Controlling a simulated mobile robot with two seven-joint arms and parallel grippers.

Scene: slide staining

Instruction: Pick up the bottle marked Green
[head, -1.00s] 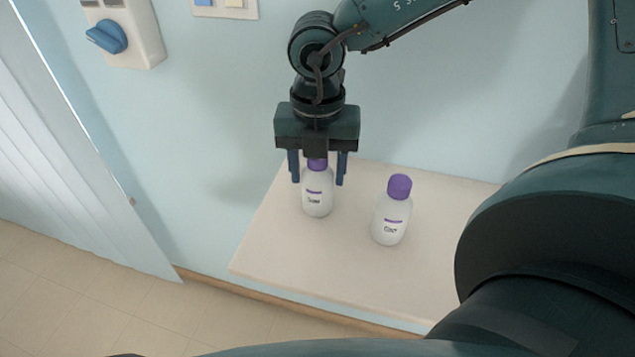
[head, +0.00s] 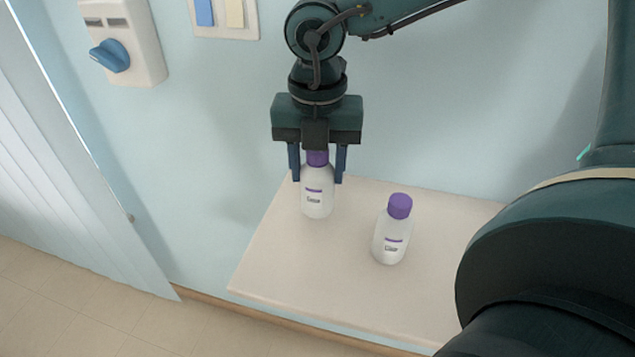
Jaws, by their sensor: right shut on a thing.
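A white bottle with a purple cap and a small label (head: 317,200) is at the left part of the shelf. The label is too small to read surely. My right gripper (head: 318,178) points down from above, its two blue fingers on either side of the bottle's neck and cap, shut on it. The bottle is upright and appears slightly above the shelf. A second, similar bottle with a purple cap (head: 391,238) stands to the right, apart from the gripper; its label seems to read "Clear". My left gripper is not in view.
The pale shelf (head: 290,270) has bare room in front of the bottles. The blue wall is close behind it. A wall box with a blue knob (head: 110,56) and a panel (head: 222,30) hang at the upper left. A white slatted blind (head: 60,150) is at the left.

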